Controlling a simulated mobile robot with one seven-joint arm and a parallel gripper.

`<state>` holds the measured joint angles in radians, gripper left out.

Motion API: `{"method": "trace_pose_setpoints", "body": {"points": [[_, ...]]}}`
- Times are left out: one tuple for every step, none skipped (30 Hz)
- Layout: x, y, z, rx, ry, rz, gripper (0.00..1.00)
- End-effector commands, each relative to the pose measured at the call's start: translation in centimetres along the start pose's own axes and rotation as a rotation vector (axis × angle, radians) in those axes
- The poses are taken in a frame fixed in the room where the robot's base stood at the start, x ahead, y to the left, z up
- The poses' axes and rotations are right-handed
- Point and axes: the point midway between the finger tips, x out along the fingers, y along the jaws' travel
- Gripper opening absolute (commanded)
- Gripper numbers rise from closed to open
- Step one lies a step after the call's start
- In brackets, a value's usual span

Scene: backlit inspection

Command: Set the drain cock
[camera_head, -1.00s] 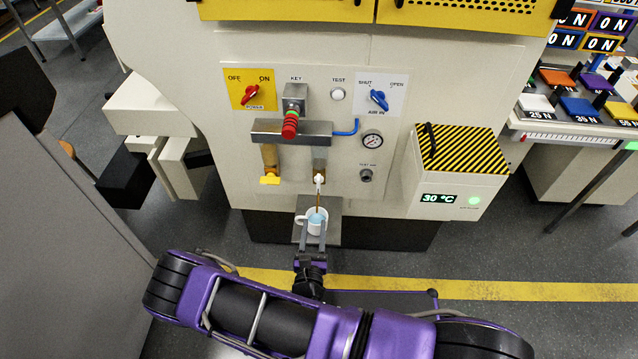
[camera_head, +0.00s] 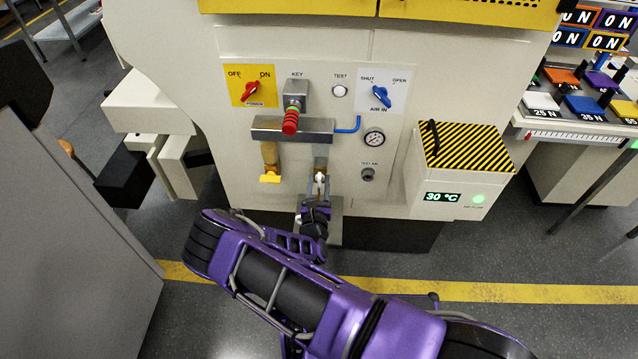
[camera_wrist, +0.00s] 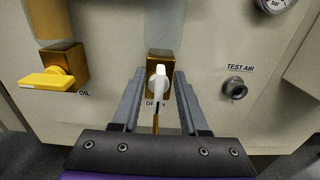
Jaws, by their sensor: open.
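The drain cock has a white lever (camera_wrist: 157,84) on a brass body (camera_wrist: 163,57). The lever hangs roughly straight down in the wrist view, with a thin brownish stream below it. The cock also shows small in the head view (camera_head: 320,178). My gripper (camera_wrist: 160,76) is open, with one finger on each side of the lever. I cannot tell whether either finger touches it. In the head view my gripper (camera_head: 317,190) is just below the cock. The label under the cock is partly hidden by the lever. My arm hides the cup below.
A yellow oil cock (camera_wrist: 46,80) is left of the drain cock. A test air port (camera_wrist: 235,88) is to the right. Above are the red key piece (camera_head: 290,121) and the gauge (camera_head: 374,138). A striped box (camera_head: 462,165) juts out at right.

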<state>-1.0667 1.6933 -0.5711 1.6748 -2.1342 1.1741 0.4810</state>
Motion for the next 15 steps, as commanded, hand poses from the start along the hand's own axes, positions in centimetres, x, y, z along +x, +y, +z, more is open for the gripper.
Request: {"method": "trace_pose_setpoints", "body": {"points": [[0.01, -0.01, 0.01, 0.000, 0.000, 0.000, 0.44], [0.01, -0.01, 0.01, 0.000, 0.000, 0.000, 0.44], [0.00, -0.01, 0.01, 0.000, 0.000, 0.000, 0.44], [0.00, -0.01, 0.01, 0.000, 0.000, 0.000, 0.44], [-0.01, -0.01, 0.01, 0.000, 0.000, 0.000, 0.44], [-0.01, -0.01, 0.01, 0.000, 0.000, 0.000, 0.37], [-0.02, -0.01, 0.01, 0.000, 0.000, 0.000, 0.31], [-0.02, -0.01, 0.01, 0.000, 0.000, 0.000, 0.26], [-0.02, -0.01, 0.01, 0.000, 0.000, 0.000, 0.19], [-0.03, -0.01, 0.01, 0.000, 0.000, 0.000, 0.13], [-0.03, -0.01, 0.01, 0.000, 0.000, 0.000, 0.08], [-0.03, -0.01, 0.01, 0.000, 0.000, 0.000, 0.01], [-0.03, -0.01, 0.01, 0.000, 0.000, 0.000, 0.00], [-0.03, -0.01, 0.01, 0.000, 0.000, 0.000, 0.00], [-0.04, -0.01, 0.01, 0.000, 0.000, 0.000, 0.00]]}}
